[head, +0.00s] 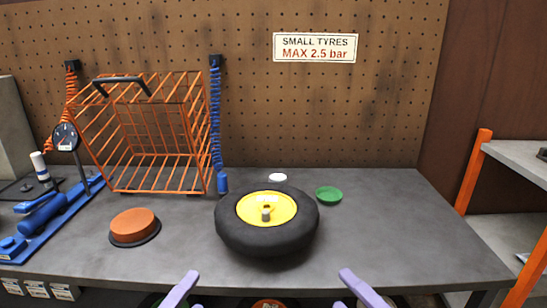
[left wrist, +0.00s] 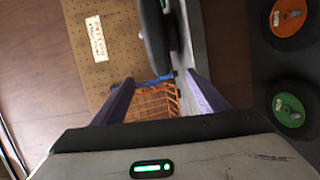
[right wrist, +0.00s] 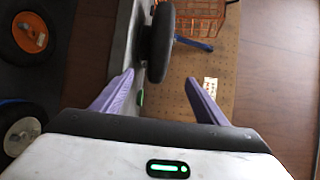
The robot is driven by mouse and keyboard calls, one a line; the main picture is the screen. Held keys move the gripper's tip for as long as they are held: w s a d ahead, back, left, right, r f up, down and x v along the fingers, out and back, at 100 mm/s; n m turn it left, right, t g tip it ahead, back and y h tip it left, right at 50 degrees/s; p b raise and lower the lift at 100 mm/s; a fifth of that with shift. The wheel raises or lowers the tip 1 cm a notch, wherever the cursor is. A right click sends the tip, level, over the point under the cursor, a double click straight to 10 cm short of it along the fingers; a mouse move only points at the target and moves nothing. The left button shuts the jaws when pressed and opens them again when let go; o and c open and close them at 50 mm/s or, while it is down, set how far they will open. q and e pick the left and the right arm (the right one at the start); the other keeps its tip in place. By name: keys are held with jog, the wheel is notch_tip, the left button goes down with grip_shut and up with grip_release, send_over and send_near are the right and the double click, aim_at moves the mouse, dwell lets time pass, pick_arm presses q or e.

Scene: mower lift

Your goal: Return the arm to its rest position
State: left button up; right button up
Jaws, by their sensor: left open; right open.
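My left gripper (head: 185,291) shows at the bottom edge of the head view, left of centre, as purple fingers partly cut off. In the left wrist view its two fingers (left wrist: 160,77) stand apart with nothing between them. My right gripper (head: 362,289) shows at the bottom edge, right of centre, also partly cut off. In the right wrist view its fingers (right wrist: 160,77) are apart and empty. Both grippers are near the bench's front edge and touch nothing that I can see. A black tyre on a yellow rim (head: 267,222) lies flat on the grey bench (head: 370,232), beyond the grippers.
An orange wire cage (head: 197,140) stands at the back left. A blue coiled hose (head: 215,115) hangs beside it. An orange disc (head: 134,225), a green dish (head: 328,194) and a white disc (head: 278,177) lie on the bench. The bench's right part is clear. An orange-framed shelf (head: 470,175) stands right.

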pick_arm(q)
jog(key=s+f+m+g+y, duration=0.1)
jog(key=s+f+m+g, duration=0.1)
jog(key=s+f+m, duration=0.3)
jog(key=s+f+m+g+y, duration=0.1)
jog(key=s+f+m+g, duration=0.2)
jog(key=f, duration=1)
jog(key=s+a+f+m+g, duration=0.1)
jog(key=s+f+m+g, duration=0.2)
jog(key=s+f+m, duration=0.5)
jog(key=shift+s+f+y, duration=0.4)
jog(key=shift+s+f, duration=0.2)
jog(key=shift+s, duration=0.45)
pick_arm(e)
jog(key=s+d+f+n+g+h, duration=0.1)
jog(key=s+f+n+g+h, duration=0.2)
jog(key=s+f+n, duration=0.4)
jog(key=s+d+f+n+g+h, duration=0.1)
jog(key=s+f+n+g+h, duration=0.2)
jog(key=s+f+n, duration=0.4)
jog(key=s+f+g, duration=0.1)
jog(key=s+f, duration=0.4)
jog(key=f, duration=0.8)
jog(key=shift+d, duration=0.15)
pick_arm(q)
jog(key=shift+c, duration=0.3)
pick_arm(e)
jog(key=shift+c, duration=0.3)
